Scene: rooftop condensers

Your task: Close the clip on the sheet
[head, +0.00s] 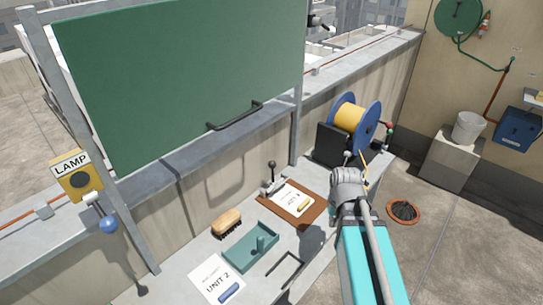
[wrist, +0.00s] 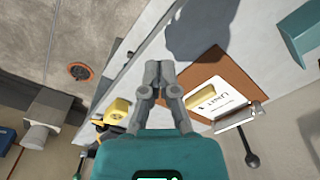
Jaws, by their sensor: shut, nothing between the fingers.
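The clip (head: 272,184) is a metal piece at the far edge of a brown clipboard (head: 314,221). Its lever stands up and ends in a black knob (head: 271,164). The sheet (head: 293,199), with a yellow bar (head: 303,204) on it, lies on the board by the clip. In the wrist view, the clip (wrist: 235,117) is a pale bar across the sheet's edge, with the knob (wrist: 252,160) sticking out below. My gripper (wrist: 160,68) is shut and empty, left of the clipboard in that view and apart from the clip. In the head view its fingers are mostly hidden.
A yellow cable reel (head: 352,117) with blue flanges stands beyond my gripper. A brush (head: 227,222), a teal tray (head: 234,257) and a UNIT 2 sheet (head: 208,276) lie on the bench left of the clipboard. A green panel (head: 185,75) rises behind.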

